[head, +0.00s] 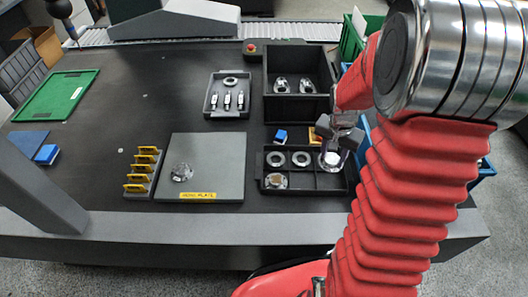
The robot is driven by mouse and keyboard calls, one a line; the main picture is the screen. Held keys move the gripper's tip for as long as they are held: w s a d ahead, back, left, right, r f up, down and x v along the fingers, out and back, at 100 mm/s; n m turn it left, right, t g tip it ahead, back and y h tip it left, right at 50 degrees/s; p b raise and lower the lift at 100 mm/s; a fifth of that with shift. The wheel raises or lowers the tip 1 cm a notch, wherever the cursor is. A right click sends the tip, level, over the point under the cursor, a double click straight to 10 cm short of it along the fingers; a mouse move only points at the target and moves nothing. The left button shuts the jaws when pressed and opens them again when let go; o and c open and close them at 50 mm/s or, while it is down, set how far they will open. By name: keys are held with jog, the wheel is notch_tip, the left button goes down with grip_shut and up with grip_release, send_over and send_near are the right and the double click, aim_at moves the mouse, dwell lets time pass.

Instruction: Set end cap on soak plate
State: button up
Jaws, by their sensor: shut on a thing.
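The soak plate (224,150) is a flat grey-green slab with a yellow label on its front edge. A silver, lobed metal part (181,172) lies on its left half. My gripper (333,143) is at the right, over the back right of a black divided tray (302,190). It is shut on a silver round part with a pale face, seemingly an end cap (332,159). I cannot tell whether this part still touches the tray. My arm hides some of the tray's right side.
A rack with yellow pieces (143,172) borders the plate's left. Behind stand a small parts tray (228,102) and a deep black bin (297,105). The plate's right half is clear.

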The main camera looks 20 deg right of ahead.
jog(key=w+a+r+n, duration=0.2)
jog(key=w+a+n, duration=0.3)
jog(key=a, duration=0.5)
jog(key=w+a+r+n+y, duration=0.1)
jog(key=w+a+r+n, duration=0.2)
jog(key=w+a, duration=0.4)
jog(key=a+n, duration=0.1)
jog(key=a, duration=0.2)
jog(key=shift+w+n+t, duration=0.2)
jog(key=shift+n+t, duration=0.1)
jog(key=shift+n, duration=0.1)
jog(key=shift+s, duration=0.1)
